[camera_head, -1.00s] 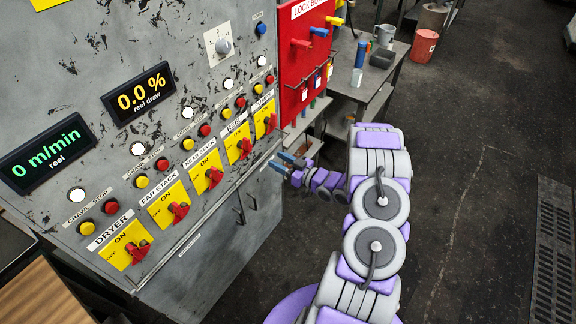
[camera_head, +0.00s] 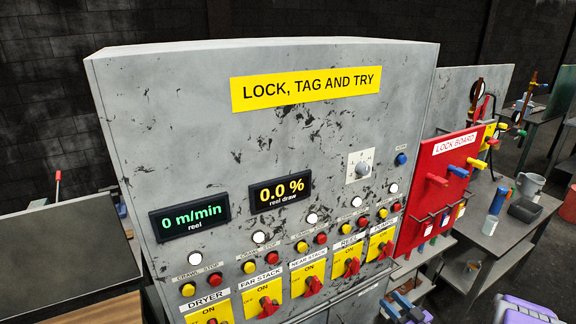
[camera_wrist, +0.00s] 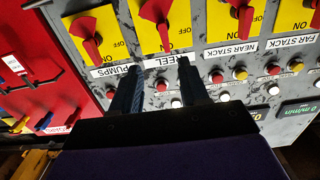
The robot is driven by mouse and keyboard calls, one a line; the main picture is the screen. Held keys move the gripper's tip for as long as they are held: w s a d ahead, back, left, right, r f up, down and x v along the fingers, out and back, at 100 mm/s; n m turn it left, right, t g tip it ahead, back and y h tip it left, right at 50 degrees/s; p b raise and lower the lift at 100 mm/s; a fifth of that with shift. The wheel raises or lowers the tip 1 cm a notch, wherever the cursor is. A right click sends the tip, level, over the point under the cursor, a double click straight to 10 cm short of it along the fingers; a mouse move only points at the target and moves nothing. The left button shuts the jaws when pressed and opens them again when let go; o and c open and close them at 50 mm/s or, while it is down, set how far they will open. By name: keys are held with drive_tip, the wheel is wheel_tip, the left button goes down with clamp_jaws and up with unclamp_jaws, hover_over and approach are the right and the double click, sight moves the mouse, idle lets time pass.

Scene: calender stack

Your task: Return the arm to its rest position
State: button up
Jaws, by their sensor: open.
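My gripper (camera_head: 396,305) shows at the bottom of the head view, by the lower right of the grey control panel (camera_head: 230,130). A purple and grey part of my arm shows at the bottom right edge; most of the arm is out of frame. In the wrist view, my gripper (camera_wrist: 160,75) has its two dark fingers apart with nothing between them. They point at the panel near the REEL and PUMPS labels, which appear upside down. I cannot tell the exact gap between the fingertips and the panel.
The panel carries several red rotary switches on yellow plates, such as the REEL switch (camera_head: 352,266). A red lock board (camera_head: 430,215) stands to its right. A bench (camera_head: 515,235) with a cup and bottle is beyond.

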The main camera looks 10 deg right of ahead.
drive_tip(key=w+d+g+h+b, duration=0.2)
drive_tip(key=w+d+g+h, duration=0.1)
drive_tip(key=w+h, duration=0.1)
wheel_tip(320, 180, up, 7)
drive_tip(key=s+m+g+h+b, duration=0.1)
drive_tip(key=s+g+h+b, duration=0.1)
drive_tip(key=g+h, duration=0.3)
drive_tip(key=s+a+r+m+g+h, duration=0.1)
drive_tip(key=s+a+r+m+g, duration=0.15)
drive_tip(key=s+r, duration=0.2)
drive_tip(key=s+a+r+g+y+b, duration=0.1)
drive_tip(key=s+a+g, duration=0.3)
drive_tip(key=s+a, duration=0.9)
drive_tip(key=s+a+r+g+y+b, duration=0.2)
drive_tip(key=s+a+g+y+b, duration=0.1)
drive_tip(key=s+a, duration=1.1)
drive_tip(key=s+g, duration=0.1)
drive_tip(key=s, duration=0.5)
drive_tip(key=shift+a, duration=0.25)
